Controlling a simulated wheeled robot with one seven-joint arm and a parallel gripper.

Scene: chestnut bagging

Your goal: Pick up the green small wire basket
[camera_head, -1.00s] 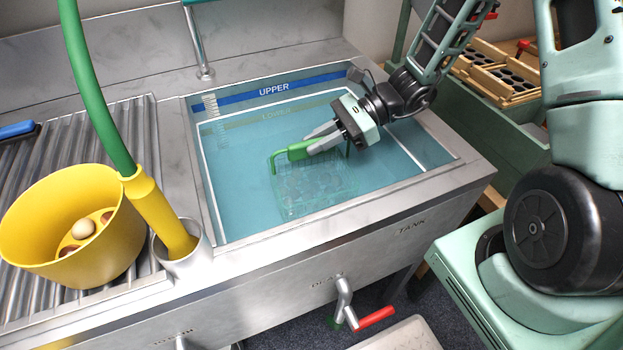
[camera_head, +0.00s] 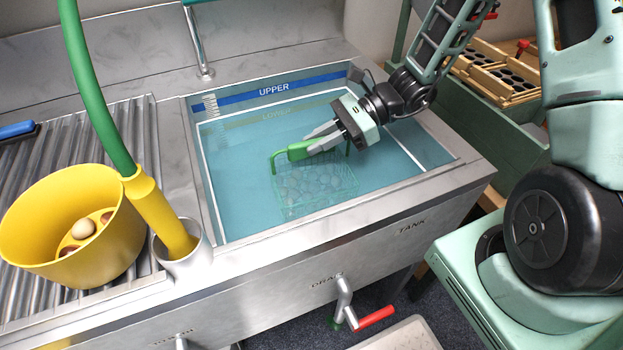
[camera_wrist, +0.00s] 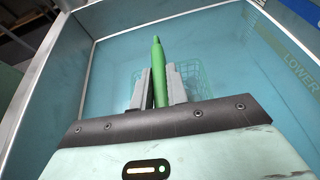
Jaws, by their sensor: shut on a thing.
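The green small wire basket (camera_head: 290,207) sits in the blue water of the steel tank, with several pale round things in it. Its green handle (camera_head: 290,154) arches above the basket. My gripper (camera_head: 312,147) is shut on the handle's grip. In the wrist view my gripper (camera_wrist: 160,88) has a finger on each side of the green handle (camera_wrist: 158,60), and the basket mesh (camera_wrist: 198,76) shows faintly below. I cannot tell whether the basket touches the tank floor.
The tank's steel rim (camera_head: 340,215) surrounds the water. A yellow bucket (camera_head: 40,250) stands on the ribbed drainboard to the left, near a yellow nozzle (camera_head: 160,210) on a green hose, standing in a metal cup (camera_head: 190,262). Wooden trays (camera_head: 500,80) lie at the upper right.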

